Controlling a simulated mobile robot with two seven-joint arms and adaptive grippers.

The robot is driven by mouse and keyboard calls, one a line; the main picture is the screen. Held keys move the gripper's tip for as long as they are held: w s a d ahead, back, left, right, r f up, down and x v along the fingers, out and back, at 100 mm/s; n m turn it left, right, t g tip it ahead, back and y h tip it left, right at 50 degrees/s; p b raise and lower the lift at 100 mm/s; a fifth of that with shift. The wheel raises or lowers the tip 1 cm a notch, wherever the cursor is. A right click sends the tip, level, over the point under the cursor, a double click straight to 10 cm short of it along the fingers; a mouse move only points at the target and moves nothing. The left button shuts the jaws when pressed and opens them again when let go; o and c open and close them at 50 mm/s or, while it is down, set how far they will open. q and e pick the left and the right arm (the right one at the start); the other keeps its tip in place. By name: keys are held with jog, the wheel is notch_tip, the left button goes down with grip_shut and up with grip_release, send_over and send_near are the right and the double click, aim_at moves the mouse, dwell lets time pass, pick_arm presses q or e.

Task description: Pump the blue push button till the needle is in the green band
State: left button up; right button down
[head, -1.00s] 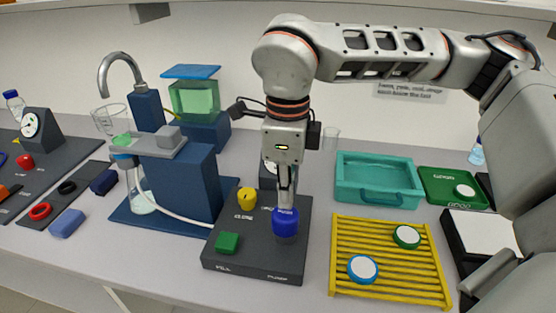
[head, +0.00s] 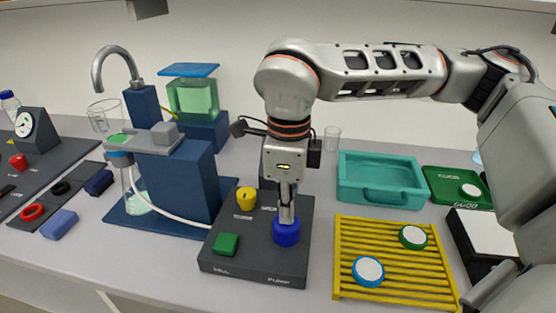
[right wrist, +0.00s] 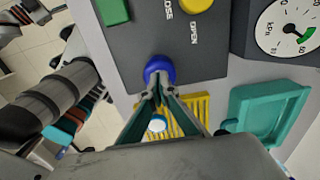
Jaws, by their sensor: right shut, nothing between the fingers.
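The blue push button (head: 286,233) stands at the front right of a dark grey panel (head: 250,262). My right gripper (head: 287,216) is shut and empty, pointing down with its fingertips against the top of the button. The right wrist view also shows the blue button (right wrist: 158,68) at the fingertips (right wrist: 158,92). The gauge (right wrist: 290,25) shows in the right wrist view, a white kPa dial with a green band; I cannot tell exactly where its needle stands. In the head view the gauge is hidden behind my right gripper. My left gripper is not in view.
The panel also carries a yellow knob (head: 246,199) and a green button (head: 226,244). A blue filter stand (head: 190,185) with a hose is on the left. A yellow rack (head: 345,262) with two round pieces and a teal tray (head: 383,198) are on the right.

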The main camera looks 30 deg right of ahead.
jog(key=shift+r+p, duration=1.55)
jog(key=shift+r, duration=0.75)
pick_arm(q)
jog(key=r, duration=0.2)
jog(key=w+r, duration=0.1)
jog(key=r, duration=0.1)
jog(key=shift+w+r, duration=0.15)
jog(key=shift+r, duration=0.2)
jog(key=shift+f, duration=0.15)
pick_arm(e)
jog(key=shift+f, duration=0.1)
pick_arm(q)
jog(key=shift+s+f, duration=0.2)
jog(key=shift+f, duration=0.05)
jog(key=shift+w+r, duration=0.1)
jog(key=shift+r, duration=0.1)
